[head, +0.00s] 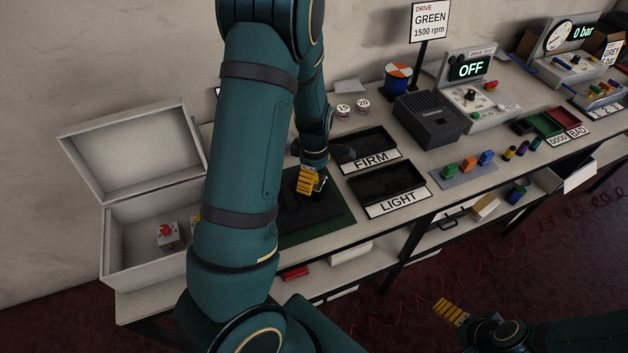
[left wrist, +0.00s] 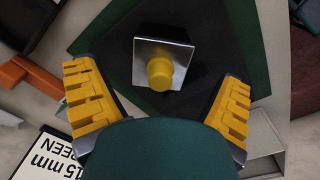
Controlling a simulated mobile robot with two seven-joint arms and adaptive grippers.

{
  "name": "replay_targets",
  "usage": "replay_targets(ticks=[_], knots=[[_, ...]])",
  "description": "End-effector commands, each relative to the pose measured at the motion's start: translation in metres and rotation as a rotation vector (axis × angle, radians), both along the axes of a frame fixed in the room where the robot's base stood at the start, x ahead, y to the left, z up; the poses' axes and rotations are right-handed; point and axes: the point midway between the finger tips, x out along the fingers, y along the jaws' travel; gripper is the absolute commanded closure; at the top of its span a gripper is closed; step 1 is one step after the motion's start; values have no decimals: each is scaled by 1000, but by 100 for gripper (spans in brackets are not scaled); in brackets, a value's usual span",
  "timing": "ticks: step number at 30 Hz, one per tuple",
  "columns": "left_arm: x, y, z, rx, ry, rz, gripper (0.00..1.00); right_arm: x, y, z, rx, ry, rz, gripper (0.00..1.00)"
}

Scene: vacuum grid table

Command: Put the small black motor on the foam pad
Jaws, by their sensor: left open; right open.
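A square shiny metal plate with a yellow round knob (left wrist: 160,70) lies between the fingers of my left gripper (left wrist: 157,80) in the left wrist view. Dark material shows beside the plate; I cannot tell whether this is the black motor's body. It is over a dark foam pad (left wrist: 112,66), which lies on a green mat (left wrist: 246,30). The fingers are open, one on each side, apart from the plate. In the head view my left gripper (head: 310,181) is low over the foam pad (head: 292,216), partly hidden by my arm. My right gripper (head: 451,311) is open and empty over the floor.
Black trays labelled FIRM (head: 362,148) and LIGHT (head: 387,183) sit right of the mat. An open white box (head: 140,262) stands at the left. A grey speaker-like box (head: 428,120), gauges and coloured blocks (head: 467,164) stand further right. A shelf runs below the table.

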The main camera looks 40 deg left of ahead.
Motion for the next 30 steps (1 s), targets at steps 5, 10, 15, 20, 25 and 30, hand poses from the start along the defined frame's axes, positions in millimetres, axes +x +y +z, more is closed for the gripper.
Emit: replay_targets(ticks=[5,10,15,20,25,30], knots=[[1,-1,42,-1,-4,0,6,0,0,12,2,0,0,0],[0,0,69,0,-2,-1,6,0,-1,19,3,-1,0,0],[0,0,82,-1,0,1,6,-1,-1,22,4,-1,1,0],[0,0,85,0,0,-1,6,-1,-1,22,4,-1,1,0],[1,-20,63,-8,-9,-146,6,-1,-1,21,4,-1,1,0],[-6,-83,3,-42,-63,-598,6,-1,-1,21,4,-1,1,0]])
